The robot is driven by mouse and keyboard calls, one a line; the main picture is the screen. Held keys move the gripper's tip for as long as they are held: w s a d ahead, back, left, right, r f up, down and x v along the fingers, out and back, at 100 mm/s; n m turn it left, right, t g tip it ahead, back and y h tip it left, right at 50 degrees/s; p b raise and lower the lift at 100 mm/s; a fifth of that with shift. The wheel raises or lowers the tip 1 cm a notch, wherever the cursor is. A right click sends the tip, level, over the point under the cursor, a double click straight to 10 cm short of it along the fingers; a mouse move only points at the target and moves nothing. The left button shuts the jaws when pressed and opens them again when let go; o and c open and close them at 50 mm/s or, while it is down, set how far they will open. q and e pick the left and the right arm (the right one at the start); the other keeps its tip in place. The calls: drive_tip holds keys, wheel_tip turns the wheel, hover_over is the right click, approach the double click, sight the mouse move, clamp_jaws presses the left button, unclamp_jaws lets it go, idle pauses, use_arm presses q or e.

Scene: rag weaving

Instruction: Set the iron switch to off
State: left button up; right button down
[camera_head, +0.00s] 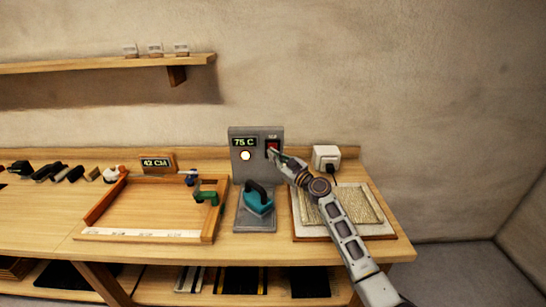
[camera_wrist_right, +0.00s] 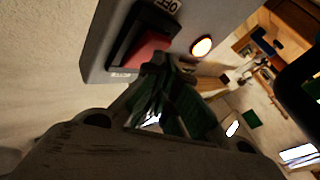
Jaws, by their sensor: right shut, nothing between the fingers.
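The iron switch is a red rocker in a black frame (camera_head: 272,146) on a grey control box (camera_head: 257,132) that stands at the back of the bench. In the right wrist view the red rocker (camera_wrist_right: 143,55) is close up. My right gripper (camera_head: 274,154) is shut and empty, its tips right at the lower part of the switch. In the right wrist view the shut fingertips (camera_wrist_right: 160,68) lie beside the rocker; I cannot tell whether they touch it. The teal iron (camera_head: 257,199) rests on a grey plate below the box. My left gripper is not in view.
A round lamp (camera_head: 245,156) glows on the box, under a display (camera_head: 244,142) reading 75 C. A white plug unit (camera_head: 326,157) and a woven mat (camera_head: 364,204) are at the right, near my right arm. A wooden frame tray (camera_head: 150,205) lies left.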

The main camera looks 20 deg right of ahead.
drive_tip(key=shift+w+d+b, duration=0.15)
drive_tip(key=shift+w+b, duration=0.35)
drive_tip(key=shift+b, duration=0.25)
idle(1.6)
drive_tip(key=shift+s, duration=0.2)
drive_tip(key=shift+s+a+r, duration=0.1)
drive_tip(key=shift+s+a, duration=0.15)
drive_tip(key=shift+s, duration=0.45)
drive_tip(key=shift+s+p, duration=0.1)
drive_tip(key=shift+p, duration=0.2)
drive_tip(key=shift+s+a+r+p, duration=0.15)
drive_tip(key=shift+s+a+p, duration=0.1)
drive_tip(key=shift+s, duration=0.5)
drive_tip(key=shift+s+a+r+p, duration=0.2)
drive_tip(key=shift+s+p, duration=0.1)
drive_tip(key=shift+s, duration=0.5)
drive_tip(key=shift+s+a+r+p, duration=0.15)
drive_tip(key=shift+s+a+p, duration=0.1)
drive_tip(key=shift+s, duration=0.5)
idle(1.1)
